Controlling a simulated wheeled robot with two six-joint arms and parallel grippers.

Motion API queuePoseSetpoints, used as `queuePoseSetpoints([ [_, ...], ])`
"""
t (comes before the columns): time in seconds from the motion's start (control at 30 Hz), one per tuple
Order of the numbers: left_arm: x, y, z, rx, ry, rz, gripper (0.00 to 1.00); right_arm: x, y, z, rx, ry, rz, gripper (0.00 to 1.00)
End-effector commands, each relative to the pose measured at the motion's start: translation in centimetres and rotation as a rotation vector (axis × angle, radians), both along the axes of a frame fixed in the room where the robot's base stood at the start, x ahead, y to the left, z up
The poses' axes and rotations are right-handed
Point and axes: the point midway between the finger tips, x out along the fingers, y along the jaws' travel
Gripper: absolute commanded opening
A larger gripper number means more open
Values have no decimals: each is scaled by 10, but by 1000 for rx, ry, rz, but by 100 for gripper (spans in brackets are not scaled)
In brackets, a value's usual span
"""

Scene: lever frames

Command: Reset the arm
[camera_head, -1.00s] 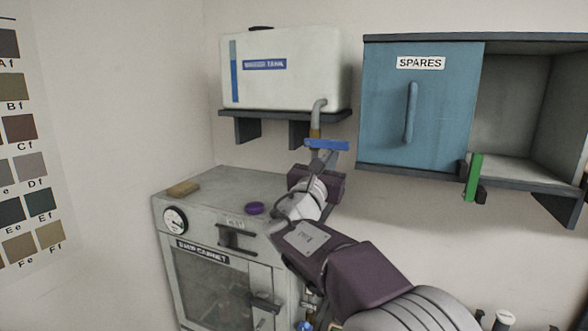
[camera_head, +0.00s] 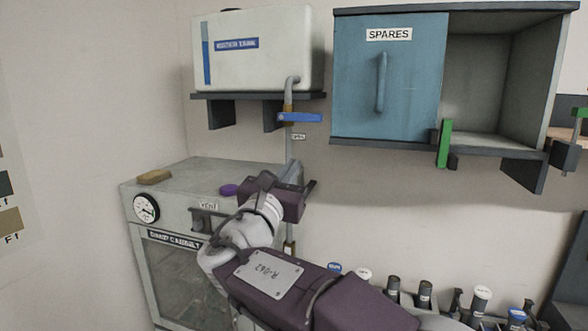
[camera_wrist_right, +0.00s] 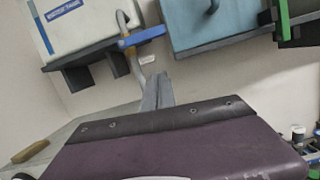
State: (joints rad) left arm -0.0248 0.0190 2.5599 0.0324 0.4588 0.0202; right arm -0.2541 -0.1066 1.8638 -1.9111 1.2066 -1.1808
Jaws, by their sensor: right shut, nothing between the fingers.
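My right arm comes in from the bottom right in the head view. Its purple right gripper (camera_head: 295,172) is shut and empty, pointing up and away in front of the wall, below the blue lever (camera_head: 300,117). The lever lies crosswise on the pipe (camera_head: 289,95) under the white tank (camera_head: 256,50). The gripper is apart from the lever. In the right wrist view the closed grey fingers (camera_wrist_right: 158,92) show with nothing between them, and the blue lever (camera_wrist_right: 142,37) is above them. My left gripper is not in view.
A blue SPARES cupboard door (camera_head: 385,85) and green handle (camera_head: 444,143) are at right. Several bottles stand at lower right.

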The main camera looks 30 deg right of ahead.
Motion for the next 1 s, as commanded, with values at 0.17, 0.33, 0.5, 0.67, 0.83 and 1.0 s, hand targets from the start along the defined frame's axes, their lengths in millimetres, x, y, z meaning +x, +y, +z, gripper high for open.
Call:
queuePoseSetpoints([
  [0.17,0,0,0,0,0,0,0,0,0,0,0,0,0,0],
  [0.33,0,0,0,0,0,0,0,0,0,0,0,0,0,0],
  [0.5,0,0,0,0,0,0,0,1,-22,-18,-4,47,-59,0],
  [0.67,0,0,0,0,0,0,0,-11,-54,-140,258,249,-142,0],
  [0.83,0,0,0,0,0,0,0,-62,-49,-292,769,319,-279,0],
  [1.0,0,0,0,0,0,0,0,-141,12,-418,1379,150,-605,0],
])
